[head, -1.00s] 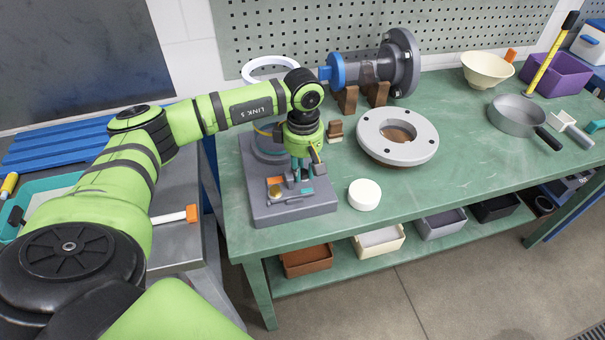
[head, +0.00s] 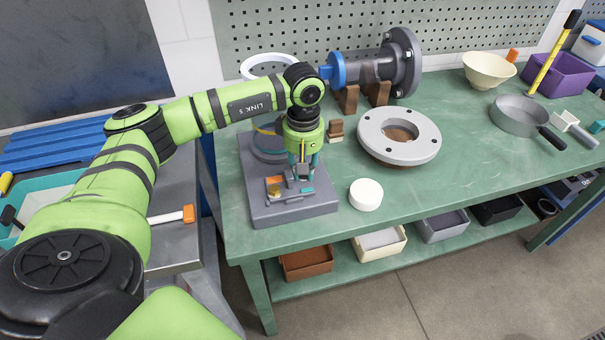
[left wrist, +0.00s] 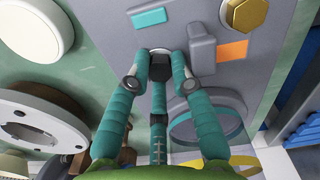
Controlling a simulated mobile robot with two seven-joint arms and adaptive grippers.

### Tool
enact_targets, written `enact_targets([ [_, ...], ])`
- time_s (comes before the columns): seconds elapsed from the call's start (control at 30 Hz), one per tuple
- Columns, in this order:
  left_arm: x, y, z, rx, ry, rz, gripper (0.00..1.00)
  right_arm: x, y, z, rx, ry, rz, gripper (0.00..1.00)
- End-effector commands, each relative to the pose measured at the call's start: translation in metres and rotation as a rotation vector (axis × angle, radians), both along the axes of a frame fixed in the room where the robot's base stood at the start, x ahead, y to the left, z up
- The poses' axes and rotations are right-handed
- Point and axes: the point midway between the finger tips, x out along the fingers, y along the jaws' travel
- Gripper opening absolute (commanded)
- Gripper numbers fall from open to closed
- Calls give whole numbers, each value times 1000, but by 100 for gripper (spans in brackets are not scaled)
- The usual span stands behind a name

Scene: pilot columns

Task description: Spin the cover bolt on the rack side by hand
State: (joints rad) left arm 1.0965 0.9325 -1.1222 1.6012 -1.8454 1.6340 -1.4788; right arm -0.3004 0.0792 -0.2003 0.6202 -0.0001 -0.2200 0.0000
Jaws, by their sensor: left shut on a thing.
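A grey fixture block (head: 318,211) stands at the left front corner of the green bench. A brass hex bolt (head: 274,189) is on its top and also shows in the left wrist view (left wrist: 245,12). My left gripper (head: 303,181) points down over the block. In the left wrist view its teal fingers (left wrist: 160,66) are shut around a dark bolt-like head (left wrist: 158,54), apart from the brass bolt. The fingers partly hide this head, and I cannot tell whether it is the cover bolt. My right gripper is not in view.
Orange (left wrist: 232,50) and teal (left wrist: 149,17) marks and a raised grey part (left wrist: 201,48) lie close to the fingers. A white puck (head: 366,194) and a flanged ring (head: 399,137) stand right of the block. The bench's front middle is clear.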

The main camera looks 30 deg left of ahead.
Motion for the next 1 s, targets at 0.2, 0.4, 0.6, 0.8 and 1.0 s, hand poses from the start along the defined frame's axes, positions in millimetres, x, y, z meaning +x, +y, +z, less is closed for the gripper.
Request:
enact_targets([
  [0.2,-2,0,-3,-1,7,-127,0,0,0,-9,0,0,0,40],
  [0.4,-2,0,-2,0,8,-134,0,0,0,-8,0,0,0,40],
  [0.6,-2,0,-4,0,7,-192,0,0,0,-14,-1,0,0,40],
  [0.8,-1,0,-2,0,6,-286,51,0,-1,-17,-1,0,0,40],
  [1.0,-2,0,-2,-1,10,-285,51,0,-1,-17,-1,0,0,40],
])
